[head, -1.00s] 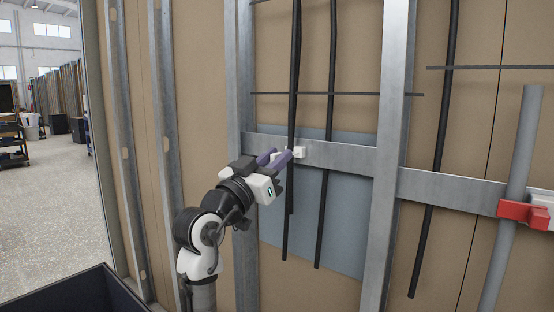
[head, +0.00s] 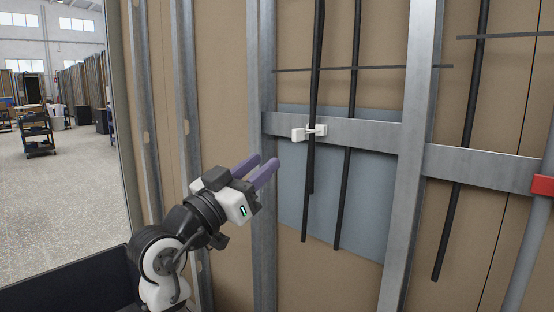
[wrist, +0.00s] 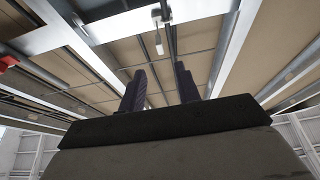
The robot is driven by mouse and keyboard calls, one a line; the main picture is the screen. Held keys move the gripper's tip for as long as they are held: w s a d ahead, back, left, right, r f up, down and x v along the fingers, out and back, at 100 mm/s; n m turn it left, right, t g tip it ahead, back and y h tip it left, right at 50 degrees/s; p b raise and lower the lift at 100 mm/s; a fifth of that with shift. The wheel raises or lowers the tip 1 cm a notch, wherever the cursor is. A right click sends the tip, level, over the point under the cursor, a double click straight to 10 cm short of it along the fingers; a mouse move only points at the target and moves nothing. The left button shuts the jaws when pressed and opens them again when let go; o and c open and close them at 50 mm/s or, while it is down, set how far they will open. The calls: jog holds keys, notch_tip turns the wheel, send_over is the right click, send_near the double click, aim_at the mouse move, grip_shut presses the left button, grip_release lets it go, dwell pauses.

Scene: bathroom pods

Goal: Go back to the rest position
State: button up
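My gripper (head: 267,161) is in front of the wall frame, left of and below a white clip (head: 298,135). Its two purple fingers are apart and empty. In the wrist view the gripper (wrist: 158,75) also shows open, with a clear gap between the fingers. The clip sits on the horizontal metal rail (head: 372,135) at a black pipe (head: 315,80), apart from my fingers. In the wrist view the clip (wrist: 161,14) is at the top, beyond the fingertips.
Metal studs (head: 409,160) and another black pipe (head: 349,160) stand on the brown panel wall. A grey pipe with a red clamp (head: 543,185) is at the right. A dark bin-like edge (head: 75,285) is at lower left. Open floor (head: 60,190) lies beyond at left.

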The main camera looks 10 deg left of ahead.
jog(key=shift+v, duration=1.1)
